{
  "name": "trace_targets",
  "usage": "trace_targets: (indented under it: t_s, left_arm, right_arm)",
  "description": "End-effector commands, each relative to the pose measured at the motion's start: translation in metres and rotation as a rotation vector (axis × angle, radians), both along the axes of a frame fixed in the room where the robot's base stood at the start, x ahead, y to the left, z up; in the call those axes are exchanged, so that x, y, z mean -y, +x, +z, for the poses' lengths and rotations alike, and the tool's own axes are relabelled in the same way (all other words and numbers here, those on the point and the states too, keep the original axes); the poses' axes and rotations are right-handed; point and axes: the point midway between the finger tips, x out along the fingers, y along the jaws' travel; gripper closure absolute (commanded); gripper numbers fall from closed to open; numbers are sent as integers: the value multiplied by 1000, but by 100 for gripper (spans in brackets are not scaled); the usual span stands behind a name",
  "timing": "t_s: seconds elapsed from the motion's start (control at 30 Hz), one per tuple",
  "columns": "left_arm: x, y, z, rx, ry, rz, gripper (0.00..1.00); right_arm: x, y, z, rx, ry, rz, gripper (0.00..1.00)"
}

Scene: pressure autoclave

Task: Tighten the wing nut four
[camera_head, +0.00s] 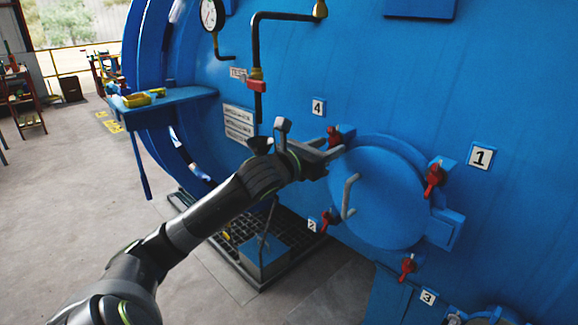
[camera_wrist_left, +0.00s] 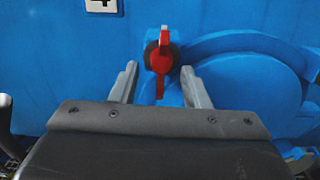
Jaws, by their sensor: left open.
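Wing nut four is the red wing nut (camera_head: 334,136) below the label 4 (camera_head: 318,107), at the upper left edge of the round blue hatch (camera_head: 380,190). In the left wrist view the same wing nut (camera_wrist_left: 161,60) stands upright beyond the fingertips, between their lines. My left gripper (camera_head: 328,152) is open, close to this nut; the wrist view shows its two grey fingers (camera_wrist_left: 160,85) apart with nothing held. I cannot tell whether a finger touches the nut. My right gripper is not in view.
Other red wing nuts sit by label 1 (camera_head: 481,156), label 2 (camera_head: 312,225) and label 3 (camera_head: 428,297). A grey handle (camera_head: 348,196) sticks out from the hatch. A pipe with a red valve (camera_head: 257,86) hangs above my left arm.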

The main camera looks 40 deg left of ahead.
Motion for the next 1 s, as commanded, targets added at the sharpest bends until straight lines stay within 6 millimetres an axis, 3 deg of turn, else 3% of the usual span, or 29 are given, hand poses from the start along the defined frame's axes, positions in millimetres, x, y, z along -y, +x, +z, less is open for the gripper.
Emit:
trace_targets:
  t_s: [0.5,1.0]
  left_arm:
    - [-5,-61,-2,-3,8,-1,58]
    - [-7,-96,1,-8,6,-2,58]
  right_arm:
    - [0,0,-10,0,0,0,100]
    - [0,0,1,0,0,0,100]
